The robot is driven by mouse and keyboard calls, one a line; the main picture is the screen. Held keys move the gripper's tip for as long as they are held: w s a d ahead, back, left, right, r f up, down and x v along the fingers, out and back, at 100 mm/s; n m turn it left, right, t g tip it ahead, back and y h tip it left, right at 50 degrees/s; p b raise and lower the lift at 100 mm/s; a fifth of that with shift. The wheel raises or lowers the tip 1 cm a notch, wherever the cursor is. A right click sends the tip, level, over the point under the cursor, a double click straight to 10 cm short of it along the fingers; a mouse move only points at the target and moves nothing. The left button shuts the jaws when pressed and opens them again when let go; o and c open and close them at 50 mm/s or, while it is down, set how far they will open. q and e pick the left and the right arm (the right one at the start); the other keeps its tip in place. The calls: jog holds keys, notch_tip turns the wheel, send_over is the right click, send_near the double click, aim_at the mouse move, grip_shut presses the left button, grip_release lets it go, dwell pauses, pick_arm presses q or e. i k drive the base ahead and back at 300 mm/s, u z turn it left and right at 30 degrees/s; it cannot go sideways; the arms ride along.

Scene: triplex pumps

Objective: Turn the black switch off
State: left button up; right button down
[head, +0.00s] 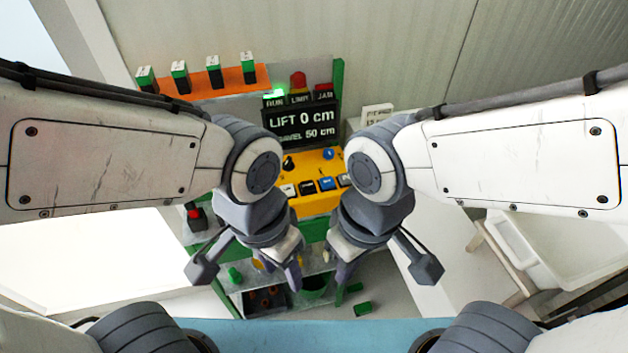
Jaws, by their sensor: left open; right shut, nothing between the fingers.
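A yellow control panel (312,165) stands between my two arms. On its lower row, a black switch (307,187) sits between a white switch (288,190) and a blue switch (326,184). Which way the black switch is tipped is too small to tell. A black knob (288,162) and a blue knob (328,153) sit above the row. My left gripper (284,274) is open, below and left of the panel in the picture. My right gripper (336,266) is shut and empty, below and right of it. Both are apart from the switch.
A display (301,122) reads "LIFT 0 cm", with a lit green RUN lamp (274,97) above it. An orange shelf (205,84) carries several black-and-green boxes. A green block (362,309) lies on the floor. A white basin (560,250) stands at right.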

aim_at(288, 166)
jog(key=k, duration=0.65)
jog(key=u, duration=0.55)
jog(key=i, duration=1.3)
jog(key=z, duration=0.65)
